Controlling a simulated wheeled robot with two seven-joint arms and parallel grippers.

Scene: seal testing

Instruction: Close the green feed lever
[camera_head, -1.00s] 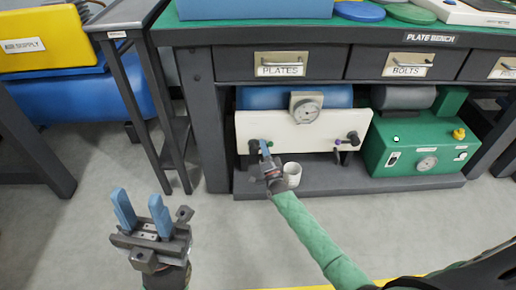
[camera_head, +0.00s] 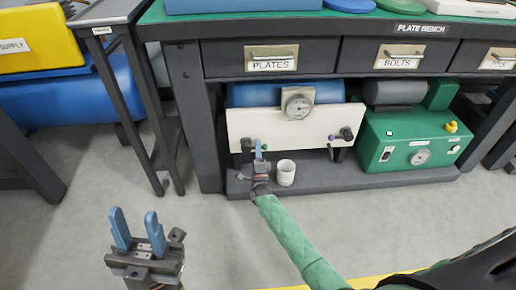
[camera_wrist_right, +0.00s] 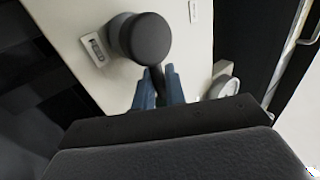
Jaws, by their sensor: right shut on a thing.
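The green feed lever is at the left valve on the white panel (camera_head: 295,126) under the bench, beside a small green dot (camera_head: 265,147). A dark round knob (camera_head: 245,144) shows just left of my fingers; a large dark knob (camera_wrist_right: 145,38) fills the upper middle of the right wrist view. My right gripper (camera_head: 258,148) is at this valve, its blue fingers shut on a dark piece, taken as the lever, mostly hidden between them (camera_wrist_right: 158,76). My left gripper (camera_head: 134,216) is open and empty, low at the left, away from the panel.
A gauge (camera_head: 298,103) tops the panel, and another valve (camera_head: 345,134) with a purple dot is at its right. A white cup (camera_head: 286,172) stands on the shelf (camera_head: 340,178) close to my right gripper. A green machine (camera_head: 412,140) is at the right. The floor in front is clear.

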